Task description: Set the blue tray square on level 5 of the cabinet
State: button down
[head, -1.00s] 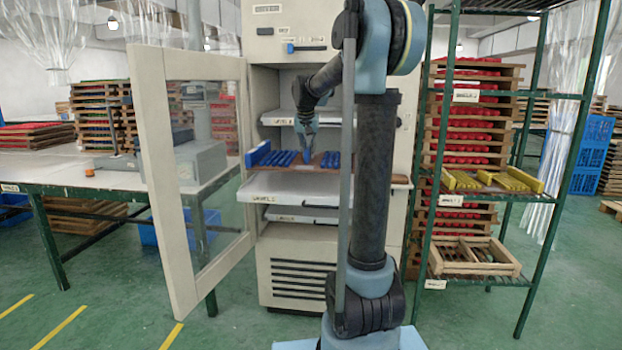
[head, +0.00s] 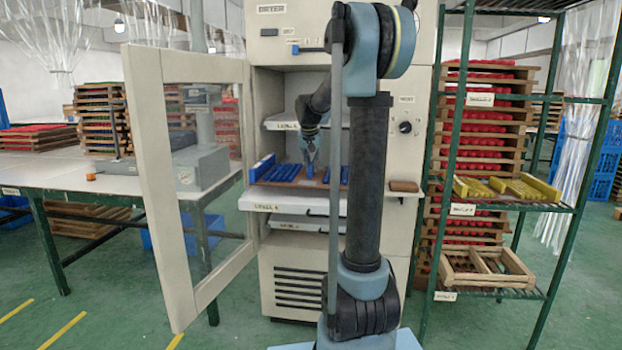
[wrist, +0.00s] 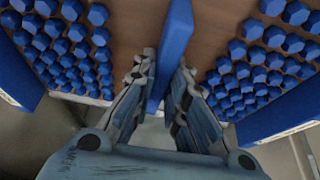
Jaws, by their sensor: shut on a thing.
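The blue tray (head: 287,184) is a brown board with rows of blue pieces and a raised blue wall at its left end. It is inside the open cabinet (head: 290,38), between an upper pale shelf (head: 284,125) and a lower one (head: 290,201). My gripper (head: 310,165) reaches in from above. In the wrist view my gripper (wrist: 167,78) is shut on the upright blue strip (wrist: 177,35) at the middle of the tray's board (wrist: 122,14). Blue pieces lie on both sides. My arm hides the tray's right end. I cannot tell whether it touches a support.
The cabinet door (head: 150,190) stands open at the left, beside a table (head: 110,183). A small brown block (head: 404,186) is at the cabinet's right front. A green rack (head: 452,165) with yellow pieces and a wooden crate stands at the right.

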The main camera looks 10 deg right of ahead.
aim_at(312, 175)
jog(key=shift+f, duration=2.05)
jog(key=c, duration=1.6)
grip_release()
